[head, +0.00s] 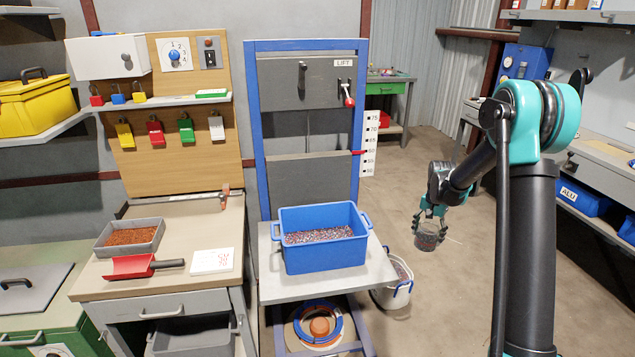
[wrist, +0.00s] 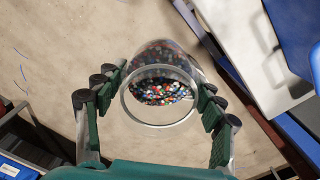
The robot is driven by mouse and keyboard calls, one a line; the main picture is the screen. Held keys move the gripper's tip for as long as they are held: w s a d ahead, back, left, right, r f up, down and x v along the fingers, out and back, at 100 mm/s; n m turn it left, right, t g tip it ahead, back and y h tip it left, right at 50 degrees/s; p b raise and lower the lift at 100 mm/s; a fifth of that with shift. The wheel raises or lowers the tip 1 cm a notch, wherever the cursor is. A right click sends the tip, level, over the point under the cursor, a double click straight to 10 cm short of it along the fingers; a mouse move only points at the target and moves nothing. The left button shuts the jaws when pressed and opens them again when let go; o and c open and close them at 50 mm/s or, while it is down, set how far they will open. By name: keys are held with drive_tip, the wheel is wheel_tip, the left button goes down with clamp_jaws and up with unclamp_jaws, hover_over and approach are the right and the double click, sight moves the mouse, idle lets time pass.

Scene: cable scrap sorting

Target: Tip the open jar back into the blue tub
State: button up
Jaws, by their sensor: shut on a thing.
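The open jar (wrist: 160,96) is clear and holds multicoloured granules. In the wrist view it sits between the two fingers of my gripper (wrist: 158,105), which is shut on it. In the head view my gripper (head: 431,212) holds the jar (head: 427,236) in the air, right of the blue tub and apart from it. The blue tub (head: 325,256) stands on the grey lift platform and contains mixed granules. A part of the tub's blue wall appears at the upper right of the wrist view (wrist: 290,35).
The grey platform (head: 290,291) carries the tub. A white bucket (head: 397,292) with granules stands on the floor beside it. Left is a bench with a grey tray (head: 130,237), red scoop (head: 135,266) and white card (head: 212,261). Floor below the jar looks clear.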

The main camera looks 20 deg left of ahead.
drive_tip(key=w+a+r+m, duration=0.2)
drive_tip(key=a+r+m, duration=0.1)
drive_tip(key=a, duration=0.7)
drive_tip(key=w+a+r+m, duration=0.3)
drive_tip(key=a+m, duration=0.1)
drive_tip(key=a, duration=0.7)
drive_tip(key=s+a+r+m, duration=0.3)
drive_tip(key=a+r, duration=0.1)
drive_tip(key=a, duration=0.7)
drive_tip(key=s+a+r+m, duration=0.3)
drive_tip(key=a+m, duration=0.1)
drive_tip(key=a, duration=0.7)
drive_tip(key=shift+t+y, duration=0.6)
drive_tip(key=shift+y, duration=0.3)
drive_tip(key=f, duration=0.2)
drive_tip(key=a+f, duration=0.1)
drive_tip(key=f, duration=0.1)
drive_tip(key=shift+w+f, duration=0.1)
drive_tip(key=shift+w, duration=0.05)
drive_tip(key=shift+w+a+f+t+y, duration=0.15)
drive_tip(key=shift+a+f+t+y, duration=0.1)
drive_tip(key=shift+f+t+y, duration=0.55)
drive_tip(key=shift+r, duration=0.15)
